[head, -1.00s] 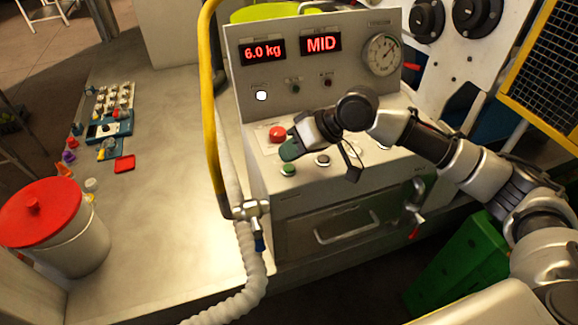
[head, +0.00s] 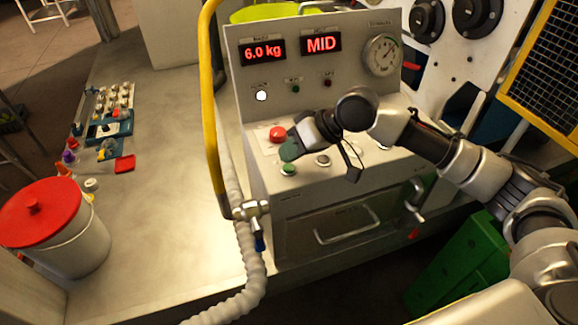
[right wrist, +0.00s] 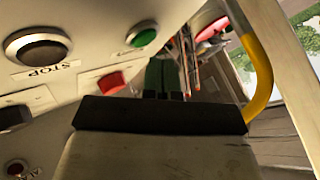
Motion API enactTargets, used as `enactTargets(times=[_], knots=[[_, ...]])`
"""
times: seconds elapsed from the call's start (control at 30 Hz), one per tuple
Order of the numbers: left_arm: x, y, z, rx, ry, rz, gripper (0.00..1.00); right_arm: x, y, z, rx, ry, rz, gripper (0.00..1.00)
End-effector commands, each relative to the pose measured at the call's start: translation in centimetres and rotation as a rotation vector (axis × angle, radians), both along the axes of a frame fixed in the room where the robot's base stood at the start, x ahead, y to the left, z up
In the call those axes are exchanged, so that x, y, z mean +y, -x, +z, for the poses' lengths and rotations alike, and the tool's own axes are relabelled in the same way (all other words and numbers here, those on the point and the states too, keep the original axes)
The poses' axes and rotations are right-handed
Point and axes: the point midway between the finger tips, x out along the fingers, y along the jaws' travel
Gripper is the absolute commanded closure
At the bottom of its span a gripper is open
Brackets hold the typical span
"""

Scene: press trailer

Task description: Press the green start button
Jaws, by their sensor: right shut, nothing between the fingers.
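The green start button (head: 289,169) sits in a silver ring on the front left of the press's sloped panel. It also shows in the right wrist view (right wrist: 142,36), near the top. My right gripper (head: 289,152) has green fingers close together, empty, pointing down toward the panel just behind the green button in the head view. In the right wrist view the fingers (right wrist: 163,78) show beside the button with a visible gap in the picture. Their exact height above the panel is hard to tell. My left gripper is not in view.
A red mushroom button (head: 277,134) stands just left of my fingers. A dark button labelled STOP (right wrist: 40,48) sits beside the green one. A yellow tube (head: 211,110) and ribbed hose (head: 243,265) run along the press's left side. The displays read 6.0 kg and MID.

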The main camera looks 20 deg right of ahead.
Motion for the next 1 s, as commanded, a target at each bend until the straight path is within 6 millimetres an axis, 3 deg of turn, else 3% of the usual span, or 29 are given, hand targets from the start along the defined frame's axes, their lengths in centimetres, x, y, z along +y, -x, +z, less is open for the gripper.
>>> enactTargets(times=[1.0], knots=[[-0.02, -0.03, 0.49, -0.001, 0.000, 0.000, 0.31, 0.01, 0.01, -0.85, 0.000, 0.000, 0.000, 1.00]])
